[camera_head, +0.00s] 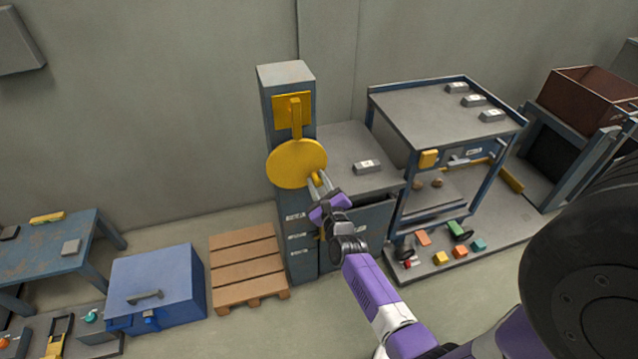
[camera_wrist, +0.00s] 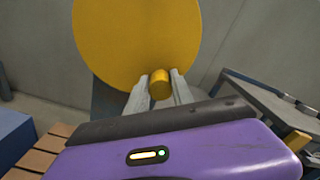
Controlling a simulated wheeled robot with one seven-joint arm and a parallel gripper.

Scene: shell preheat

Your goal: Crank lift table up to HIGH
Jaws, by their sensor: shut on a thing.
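The crank is a round yellow disc (camera_head: 296,163) on the front of a tall blue-grey column (camera_head: 285,75). The disc also fills the upper middle of the wrist view (camera_wrist: 135,35). A short yellow knob (camera_wrist: 159,84) sticks out near the disc's lower edge. My gripper (camera_head: 319,184) is shut on this knob, with one finger on each side, at the disc's lower right in the head view. A yellow plate with an upright pointer (camera_head: 294,112) sits on the column above the disc. I cannot tell which level it marks.
A grey-topped cabinet (camera_head: 345,150) with a small metal block stands right of the column. Further right is a blue-framed table (camera_head: 440,110) above a platform with coloured blocks. A wooden pallet (camera_head: 247,262) and a blue chest (camera_head: 155,285) lie left on the floor.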

